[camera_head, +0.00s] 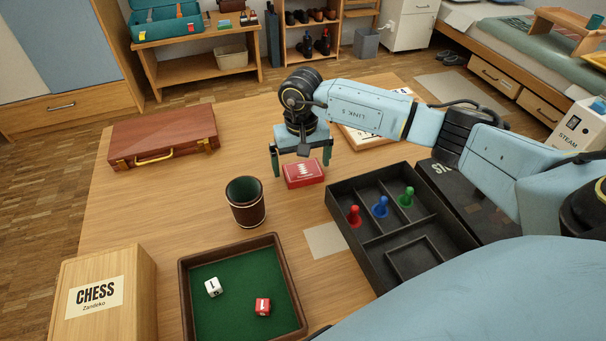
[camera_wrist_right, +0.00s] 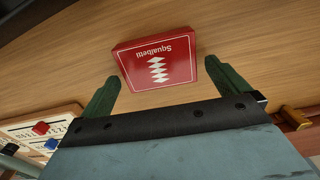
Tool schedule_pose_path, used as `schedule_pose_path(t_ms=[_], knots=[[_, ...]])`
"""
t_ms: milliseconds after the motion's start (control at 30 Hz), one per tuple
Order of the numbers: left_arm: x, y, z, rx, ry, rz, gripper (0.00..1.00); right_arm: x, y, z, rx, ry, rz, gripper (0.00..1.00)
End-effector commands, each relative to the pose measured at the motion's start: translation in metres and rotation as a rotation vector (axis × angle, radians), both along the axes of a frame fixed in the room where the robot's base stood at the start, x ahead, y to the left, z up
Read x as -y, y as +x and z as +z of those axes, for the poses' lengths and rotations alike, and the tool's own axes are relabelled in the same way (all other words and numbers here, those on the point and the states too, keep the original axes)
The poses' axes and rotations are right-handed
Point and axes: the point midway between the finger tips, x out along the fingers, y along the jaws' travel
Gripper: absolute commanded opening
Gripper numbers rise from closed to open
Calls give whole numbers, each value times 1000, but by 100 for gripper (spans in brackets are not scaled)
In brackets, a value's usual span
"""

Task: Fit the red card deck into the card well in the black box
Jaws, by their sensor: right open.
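The red card deck (camera_head: 304,173) lies flat on the wooden table, left of the black box. My right gripper (camera_head: 302,168) is over the deck with its green fingers open, one on either side. In the right wrist view the deck (camera_wrist_right: 157,60) lies just ahead of and between the open fingertips (camera_wrist_right: 160,72), with gaps on both sides. The black box (camera_head: 372,250) is open, with several compartments. Red, blue and green pawns (camera_head: 381,207) stand in it. A square raised frame (camera_head: 413,258) shows in its near compartment. My left gripper is not in view.
A leather dice cup (camera_head: 246,203) stands left of the deck. A green-lined dice tray (camera_head: 281,247), a chess box (camera_head: 140,290) and a brown case (camera_head: 165,137) are on the left. Bare table separates the deck and black box; a pale card (camera_head: 325,240) lies near the box.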

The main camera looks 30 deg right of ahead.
Motion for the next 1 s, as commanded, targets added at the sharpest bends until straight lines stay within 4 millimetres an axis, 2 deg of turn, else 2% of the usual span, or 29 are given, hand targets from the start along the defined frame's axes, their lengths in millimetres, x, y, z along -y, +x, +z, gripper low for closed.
schedule_pose_path(t_ms=[267,600,867,967,1000], knots=[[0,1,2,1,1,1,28,0,1,-4,1,1,-1,100],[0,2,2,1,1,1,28,0,0,-4,1,1,-2,57],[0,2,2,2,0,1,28,1,1,-1,2,0,-2,55],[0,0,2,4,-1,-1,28,1,1,10,4,0,-1,55],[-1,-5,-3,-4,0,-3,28,1,2,17,5,0,-2,55]])
